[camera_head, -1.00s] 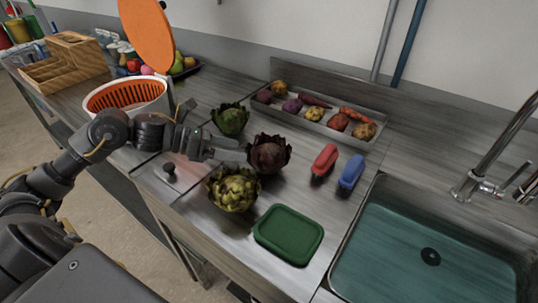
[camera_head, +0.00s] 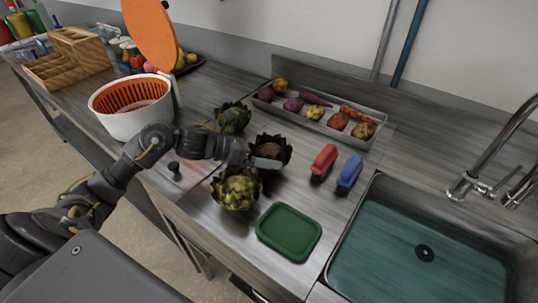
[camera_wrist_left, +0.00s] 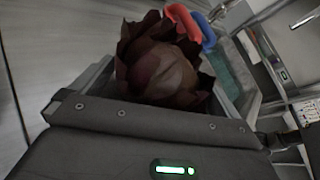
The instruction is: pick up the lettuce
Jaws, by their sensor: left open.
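Three leafy heads stand on the metal counter: a dark red lettuce (camera_head: 271,149), a green one (camera_head: 232,117) behind it to the left, and a yellow-green one (camera_head: 237,189) in front. My left gripper (camera_head: 266,162) is open at the dark red head and partly covers its near side. In the left wrist view the dark red head (camera_wrist_left: 160,65) sits between the two open fingers. I cannot tell whether the fingers touch it. My right gripper is not in view.
A green board (camera_head: 288,233) lies in front, with red (camera_head: 324,159) and blue (camera_head: 350,172) brushes behind it. A tray of vegetables (camera_head: 372,141) stands at the back. A sink (camera_head: 425,250) is at right; a white salad spinner (camera_head: 128,120) is at left.

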